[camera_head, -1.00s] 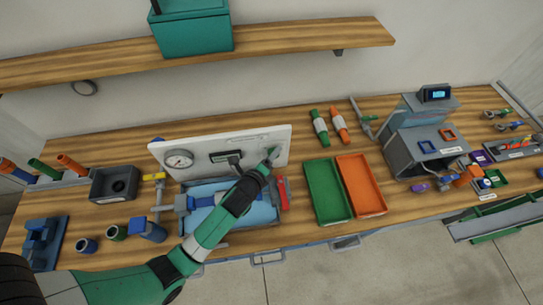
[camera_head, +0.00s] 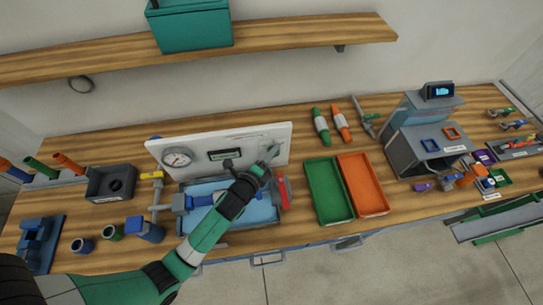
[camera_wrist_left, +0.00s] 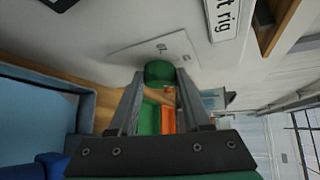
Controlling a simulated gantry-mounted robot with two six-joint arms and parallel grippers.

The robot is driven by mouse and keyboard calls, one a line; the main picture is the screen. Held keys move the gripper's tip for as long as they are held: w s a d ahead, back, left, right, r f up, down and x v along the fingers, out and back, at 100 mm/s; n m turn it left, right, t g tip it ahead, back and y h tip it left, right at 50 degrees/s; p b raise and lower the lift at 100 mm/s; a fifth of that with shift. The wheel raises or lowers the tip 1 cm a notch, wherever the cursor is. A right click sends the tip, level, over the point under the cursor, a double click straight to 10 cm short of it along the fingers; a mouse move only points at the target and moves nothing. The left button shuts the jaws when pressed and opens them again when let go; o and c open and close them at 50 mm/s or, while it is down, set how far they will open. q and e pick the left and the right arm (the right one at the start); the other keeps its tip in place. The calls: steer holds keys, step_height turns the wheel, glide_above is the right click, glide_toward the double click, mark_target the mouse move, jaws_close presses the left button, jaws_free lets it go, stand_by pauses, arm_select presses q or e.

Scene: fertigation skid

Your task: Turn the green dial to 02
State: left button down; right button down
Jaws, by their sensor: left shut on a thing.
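The green dial (camera_wrist_left: 158,72) shows in the left wrist view, set on a pale plate of the white panel (camera_wrist_left: 115,65). Marks on the plate (camera_wrist_left: 172,45) are too small to read. My left gripper (camera_wrist_left: 160,82) is shut on the dial, with one finger on each side of it. In the head view my left gripper (camera_head: 270,154) is at the right part of the upright white panel (camera_head: 205,143), and it hides the dial there. My right gripper is not in view.
The panel also bears a round gauge (camera_head: 177,159) and a dark display (camera_head: 224,154). A blue tray (camera_head: 262,211) lies in front of it. A green tray (camera_head: 329,190) and an orange tray (camera_head: 362,184) stand to the right. A wooden shelf (camera_head: 290,34) runs above.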

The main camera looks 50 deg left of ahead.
arm_select(q)
steer(key=shift+s+f+n+t+b, duration=0.15)
steer(key=shift+n+t+b, duration=0.65)
steer(key=shift+b, duration=0.9)
steer(key=shift+w+f+n+t+b, duration=0.1)
steer(key=shift+n+t+b, duration=0.65)
steer(key=shift+b, duration=0.9)
steer(key=shift+c, duration=1.7)
jaws_free()
steer(key=v, duration=1.1)
steer(key=shift+s+b, duration=0.15)
steer(key=shift+b, duration=0.25)
steer(key=shift+s+d, duration=0.1)
steer(key=shift+s, duration=0.05)
